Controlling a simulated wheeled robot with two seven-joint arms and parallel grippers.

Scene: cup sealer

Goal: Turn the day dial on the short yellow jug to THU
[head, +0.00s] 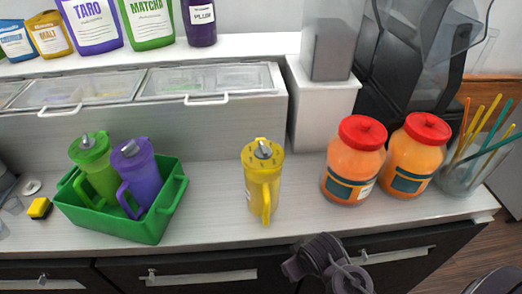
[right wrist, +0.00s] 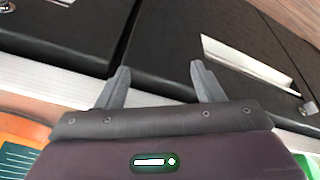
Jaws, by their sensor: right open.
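The short yellow jug (head: 259,190) stands upright on the counter near the middle of the head view, its handle toward the front edge. Its lid carries a grey day dial (head: 263,150) with small dark marks around it. The marks are too small to read, so I cannot tell which day is set. My right gripper (right wrist: 157,72) is open and empty in the right wrist view, with dark cabinet fronts beyond its fingers. The jug is not in that view. My left gripper is not in view.
A green crate (head: 118,226) holds a green jug (head: 92,160) and a purple jug (head: 140,172) at left. Two orange jars (head: 352,165) with red lids and a clear straw cup (head: 466,170) stand at right. Counter is clear on both sides of the yellow jug. A lidded topping bin (head: 210,82) stands behind.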

